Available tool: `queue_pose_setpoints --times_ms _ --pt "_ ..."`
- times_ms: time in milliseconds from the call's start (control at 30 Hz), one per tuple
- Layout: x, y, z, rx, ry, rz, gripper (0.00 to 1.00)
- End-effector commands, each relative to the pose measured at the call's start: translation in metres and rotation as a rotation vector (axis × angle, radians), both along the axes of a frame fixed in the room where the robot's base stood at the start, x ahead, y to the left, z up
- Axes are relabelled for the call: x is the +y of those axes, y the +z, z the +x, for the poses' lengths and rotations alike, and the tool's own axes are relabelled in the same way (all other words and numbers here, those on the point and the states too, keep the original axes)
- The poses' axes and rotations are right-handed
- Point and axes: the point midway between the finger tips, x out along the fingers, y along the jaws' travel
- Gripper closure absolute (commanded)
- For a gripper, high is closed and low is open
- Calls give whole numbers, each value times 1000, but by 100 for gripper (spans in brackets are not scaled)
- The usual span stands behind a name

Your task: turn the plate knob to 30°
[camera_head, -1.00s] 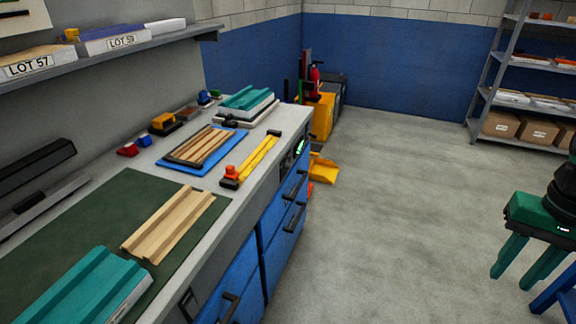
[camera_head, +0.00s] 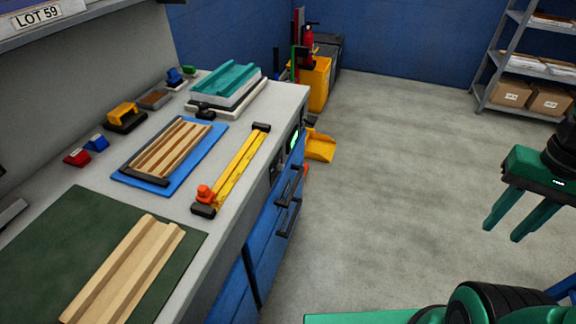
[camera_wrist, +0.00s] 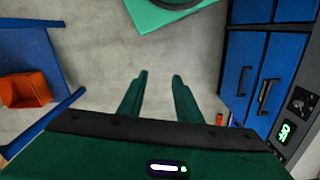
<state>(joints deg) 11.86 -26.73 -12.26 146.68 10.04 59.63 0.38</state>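A dark control panel is set in the bench front below the worktop edge, with a lit green display (camera_head: 294,143) in the head view. In the wrist view the panel is at the right edge, with a round dark knob (camera_wrist: 298,101) above the green display (camera_wrist: 285,132). The knob's angle is too small to read. My gripper (camera_head: 502,233) hangs over the floor at the right of the head view, well apart from the bench. Its two green fingers are spread and empty; the gap between them (camera_wrist: 159,76) shows bare floor in the wrist view.
The blue drawers (camera_head: 262,230) have protruding black handles (camera_head: 289,187). The bench holds a blue tray (camera_head: 204,161) and a yellow bar tool (camera_head: 238,165). A yellow scoop-like object (camera_head: 320,146) lies beyond. An orange bin (camera_wrist: 24,90) is at left in the wrist view. Floor between is clear.

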Motion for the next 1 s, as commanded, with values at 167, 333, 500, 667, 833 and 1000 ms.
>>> queue_pose_setpoints --times_ms 167,333,500,667,833,1000 --pt "0 0 0 0 0 0 66" --pt "1 2 -6 -8 -2 0 59" --pt "4 -13 26 16 -8 10 59" --pt "17 -42 68 40 -24 50 59" --pt "39 -80 107 63 -53 130 59" --pt "68 -121 141 86 -101 242 59"
